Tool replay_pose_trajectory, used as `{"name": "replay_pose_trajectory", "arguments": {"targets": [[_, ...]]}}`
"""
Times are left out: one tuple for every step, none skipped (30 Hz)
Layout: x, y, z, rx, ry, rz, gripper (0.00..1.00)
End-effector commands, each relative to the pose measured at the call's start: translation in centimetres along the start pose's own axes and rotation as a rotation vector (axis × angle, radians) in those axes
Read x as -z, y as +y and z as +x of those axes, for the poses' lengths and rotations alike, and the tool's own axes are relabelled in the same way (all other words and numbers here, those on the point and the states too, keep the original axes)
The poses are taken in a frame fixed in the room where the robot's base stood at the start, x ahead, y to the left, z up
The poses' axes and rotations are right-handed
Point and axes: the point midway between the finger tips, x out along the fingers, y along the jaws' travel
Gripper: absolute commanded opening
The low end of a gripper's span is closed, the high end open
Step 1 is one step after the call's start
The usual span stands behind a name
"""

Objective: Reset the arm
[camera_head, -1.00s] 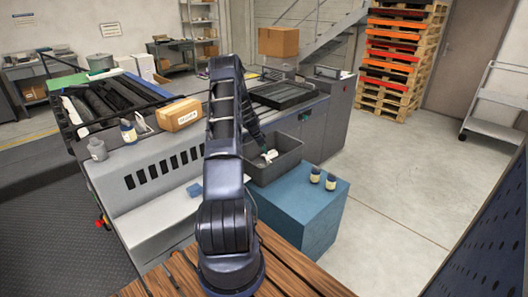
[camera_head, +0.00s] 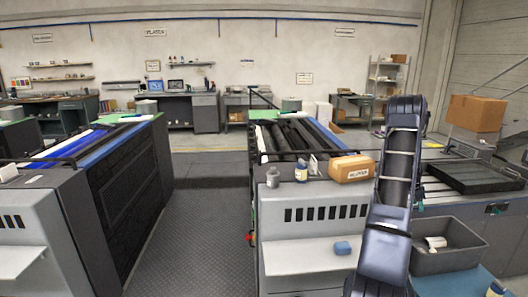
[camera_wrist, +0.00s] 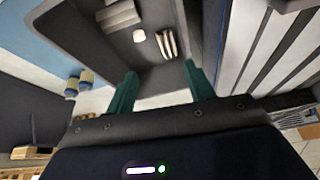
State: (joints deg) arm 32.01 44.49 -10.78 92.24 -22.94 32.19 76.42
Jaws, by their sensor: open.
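My dark arm (camera_head: 390,200) stands at the right of the head view, upright, with its end hidden behind its own links. In the wrist view my gripper (camera_wrist: 160,88) has two teal fingers wide apart with nothing between them. Beyond the fingers is a grey bin (camera_wrist: 90,40), which also shows in the head view (camera_head: 425,262) to the right of my arm. Pale items (camera_wrist: 167,42) lie inside the bin, apart from the fingers.
Two jars (camera_wrist: 79,83) stand on the blue surface (camera_wrist: 30,35) beside the bin. A cardboard box (camera_head: 352,169), a white bottle (camera_head: 301,172) and a grey bottle (camera_head: 273,178) stand on the machine. A blue item (camera_head: 342,248) lies on its lower ledge. An aisle (camera_head: 205,240) is clear at left.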

Motion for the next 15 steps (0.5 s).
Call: {"name": "replay_pose_trajectory", "arguments": {"targets": [[-0.5,-0.4,-2.5,0.017,0.000,-0.028,0.53],[-0.8,-0.5,-3.7,0.025,-0.002,-0.045,0.53],[-1.2,-0.6,-5.3,0.033,-0.005,-0.068,0.53],[-1.6,-0.6,-6.5,0.040,-0.008,-0.083,0.53],[-2.0,-0.6,-7.7,0.047,-0.010,-0.100,0.53],[-2.5,-0.5,-9.1,0.055,-0.014,-0.120,0.53],[-2.9,-0.5,-10.3,0.062,-0.018,-0.135,0.53],[-3.3,-0.5,-11.4,0.069,-0.021,-0.150,0.53],[-3.9,-0.3,-12.9,0.077,-0.026,-0.172,0.53],[-4.3,-0.2,-14.1,0.084,-0.029,-0.189,0.53],[-4.7,0.0,-15.2,0.091,-0.032,-0.205,0.53],[-5.3,0.2,-16.7,0.101,-0.036,-0.228,0.53],[-5.8,0.4,-17.8,0.109,-0.039,-0.244,0.53],[-6.3,0.6,-18.9,0.115,-0.042,-0.262,0.53],[-6.9,0.9,-20.4,0.125,-0.046,-0.285,0.53]]}}
